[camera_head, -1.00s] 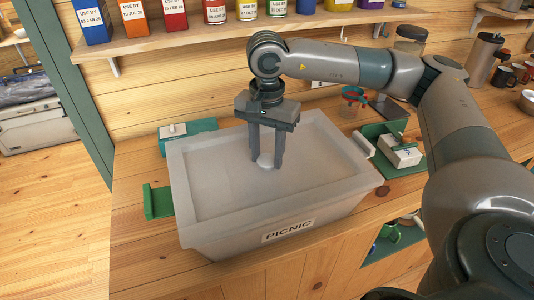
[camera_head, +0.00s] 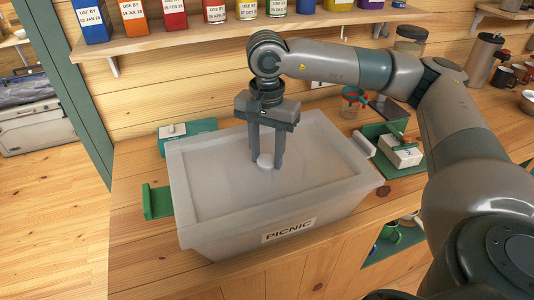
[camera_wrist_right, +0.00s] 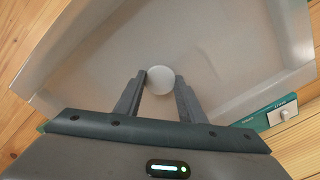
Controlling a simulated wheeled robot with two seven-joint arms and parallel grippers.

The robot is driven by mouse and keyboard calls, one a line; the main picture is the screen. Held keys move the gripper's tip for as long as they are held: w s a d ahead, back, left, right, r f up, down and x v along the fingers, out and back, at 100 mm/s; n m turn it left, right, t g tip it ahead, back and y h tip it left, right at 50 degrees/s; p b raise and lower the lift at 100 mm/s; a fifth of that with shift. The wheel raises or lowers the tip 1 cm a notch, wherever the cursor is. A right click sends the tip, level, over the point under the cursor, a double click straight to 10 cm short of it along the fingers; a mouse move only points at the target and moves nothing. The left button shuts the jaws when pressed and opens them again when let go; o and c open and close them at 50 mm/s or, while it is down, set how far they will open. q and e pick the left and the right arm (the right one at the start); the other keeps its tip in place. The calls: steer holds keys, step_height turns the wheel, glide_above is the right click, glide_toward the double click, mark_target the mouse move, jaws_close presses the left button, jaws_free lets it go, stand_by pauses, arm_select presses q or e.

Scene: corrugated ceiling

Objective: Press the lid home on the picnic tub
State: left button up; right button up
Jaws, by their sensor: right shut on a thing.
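The picnic tub (camera_head: 225,235) is a large translucent grey-white box labelled PICNIC on the wooden counter. Its pale lid (camera_head: 325,165) covers the top, with a raised rim around a recessed panel; I cannot tell whether its edge is fully seated. A small round white knob (camera_head: 265,161) stands at the lid's middle; it also shows in the right wrist view (camera_wrist_right: 161,80). My right gripper (camera_head: 266,163) points down and is shut on the knob, a finger on either side. My left gripper is not in view.
A teal box (camera_head: 188,136) sits behind the tub's left corner. A green tray with a white box (camera_head: 401,152) and a jar with red (camera_head: 351,100) stand to the right. A shelf of labelled tins (camera_head: 175,14) hangs above. The counter's front left is clear.

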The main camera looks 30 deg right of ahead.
steer(key=shift+s+d+f+b, duration=0.1)
steer(key=shift+d+f+b, duration=0.2)
steer(key=shift+f+b, duration=0.25)
steer(key=o, duration=1.7)
steer(key=shift+d, duration=0.1)
steer(key=shift+o, duration=0.2)
steer(key=shift+r, duration=0.1)
steer(key=shift+a+r+p, duration=0.25)
steer(key=shift+r+p, duration=0.15)
steer(key=shift+r, duration=0.6)
steer(key=shift+a+r+p, duration=0.2)
steer(key=shift+r+p, duration=0.2)
steer(key=shift+r, duration=0.6)
steer(key=shift+r+p, duration=0.75)
steer(key=shift+r, duration=1.05)
jaws_close()
